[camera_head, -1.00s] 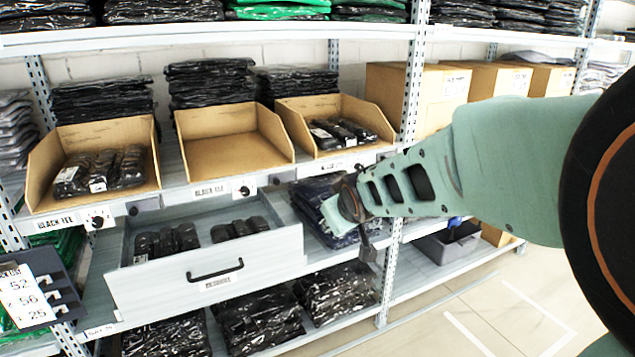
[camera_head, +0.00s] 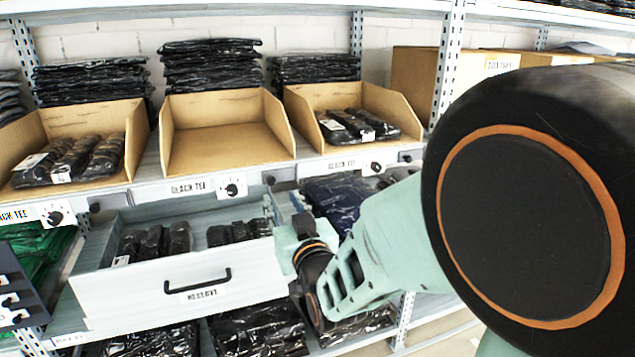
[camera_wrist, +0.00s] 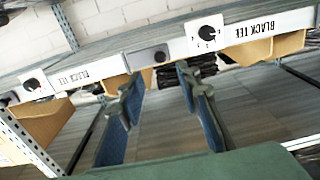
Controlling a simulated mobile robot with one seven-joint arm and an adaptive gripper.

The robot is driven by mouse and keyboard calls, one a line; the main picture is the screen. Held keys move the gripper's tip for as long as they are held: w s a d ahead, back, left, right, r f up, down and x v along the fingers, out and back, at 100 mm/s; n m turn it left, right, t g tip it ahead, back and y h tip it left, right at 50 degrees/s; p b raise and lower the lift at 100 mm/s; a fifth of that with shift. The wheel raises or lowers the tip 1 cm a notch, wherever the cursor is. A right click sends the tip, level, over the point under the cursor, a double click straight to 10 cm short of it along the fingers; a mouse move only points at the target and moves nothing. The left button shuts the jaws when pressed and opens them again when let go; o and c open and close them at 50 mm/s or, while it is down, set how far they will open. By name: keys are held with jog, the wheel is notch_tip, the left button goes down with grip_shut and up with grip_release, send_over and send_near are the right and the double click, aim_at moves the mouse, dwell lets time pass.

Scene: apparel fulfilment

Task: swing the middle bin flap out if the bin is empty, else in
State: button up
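The middle bin (camera_head: 222,142) is an open cardboard bin on the upper shelf and looks empty. Its shelf-edge strip carries a BLACK TEE label (camera_head: 190,188), a dial (camera_head: 231,187) and, to the right, a small grey flap with a dark square (camera_head: 268,181). I cannot tell whether this flap stands in or out. In the wrist view, the shelf edge appears upside down, with a similar grey flap (camera_wrist: 147,57) beyond my fingers; I cannot tell which bin it belongs to. My gripper (camera_wrist: 160,100) is open and empty, fingers apart. In the head view, its fingertips are not clear.
The left bin (camera_head: 35,130) and right bin (camera_head: 400,105) hold dark packets. Below, a reserve drawer (camera_head: 185,290) with dark packets is pulled out, close to my wrist. Cardboard boxes (camera_head: 425,85) stand at the right.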

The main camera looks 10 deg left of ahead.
aim_at(272, 183)
jog(key=x, duration=0.9)
jog(key=shift+w+a+b, duration=0.2)
jog(key=shift+b, duration=0.1)
grip_shut()
